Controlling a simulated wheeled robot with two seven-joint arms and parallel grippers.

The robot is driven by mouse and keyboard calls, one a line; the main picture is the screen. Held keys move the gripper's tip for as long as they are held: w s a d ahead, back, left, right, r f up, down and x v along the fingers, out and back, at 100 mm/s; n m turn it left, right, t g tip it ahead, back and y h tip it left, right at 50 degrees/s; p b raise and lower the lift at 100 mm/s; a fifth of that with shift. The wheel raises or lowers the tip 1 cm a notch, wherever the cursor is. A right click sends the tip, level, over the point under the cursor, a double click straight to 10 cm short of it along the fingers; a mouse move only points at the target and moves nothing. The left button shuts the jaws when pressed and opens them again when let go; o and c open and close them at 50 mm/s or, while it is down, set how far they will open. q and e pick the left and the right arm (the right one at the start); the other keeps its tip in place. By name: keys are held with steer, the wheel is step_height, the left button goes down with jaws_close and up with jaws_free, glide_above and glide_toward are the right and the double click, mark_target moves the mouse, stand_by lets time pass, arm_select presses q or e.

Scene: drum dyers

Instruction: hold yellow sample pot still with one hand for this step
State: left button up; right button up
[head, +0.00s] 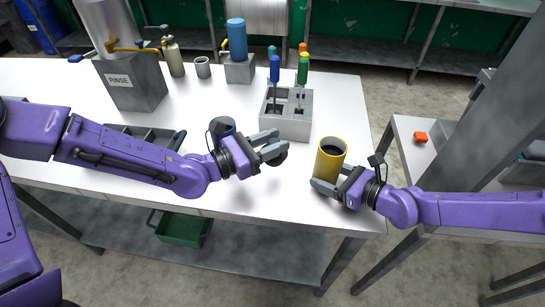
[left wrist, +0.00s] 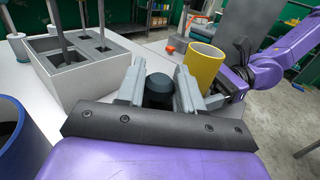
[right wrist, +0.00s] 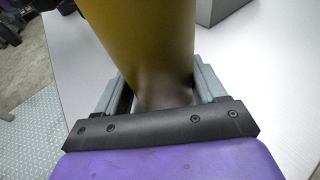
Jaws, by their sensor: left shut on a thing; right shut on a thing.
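The yellow sample pot (head: 328,160) stands upright near the right front corner of the white table, with dark contents inside. My right gripper (head: 328,187) is shut on its lower part; the right wrist view shows the yellow wall (right wrist: 145,45) between both fingers. The pot also shows in the left wrist view (left wrist: 204,66). My left gripper (head: 272,147) is left of the pot and apart from it. It is shut on a small dark round-topped thing (left wrist: 159,88), which is partly hidden by the fingers.
A grey block holder (head: 287,122) with several coloured-handled tools stands behind the grippers. A blue pot (head: 222,126) is beside my left wrist. A rinse container (head: 130,82) and a blue cylinder (head: 236,40) stand further back. A side table with a red object (head: 420,137) is at right.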

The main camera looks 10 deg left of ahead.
arm_select(q)
steer(key=d+r, duration=0.2)
steer(key=r, duration=0.3)
steer(key=shift+w+d+r, duration=0.1)
steer(key=shift+w+d, duration=0.25)
steer(key=shift+d, duration=0.05)
steer(key=d+r, duration=0.6)
steer(key=d, duration=0.5)
steer(key=shift+s+a+f, duration=0.1)
steer(key=shift+s+f, duration=0.05)
steer(key=shift+f, duration=1.25)
steer(key=shift+s+a+f, duration=0.1)
steer(key=shift+f, duration=1.3)
steer(key=shift+f, duration=0.65)
steer(key=o, duration=1.1)
steer(key=shift+a, duration=0.1)
steer(key=v, duration=1.2)
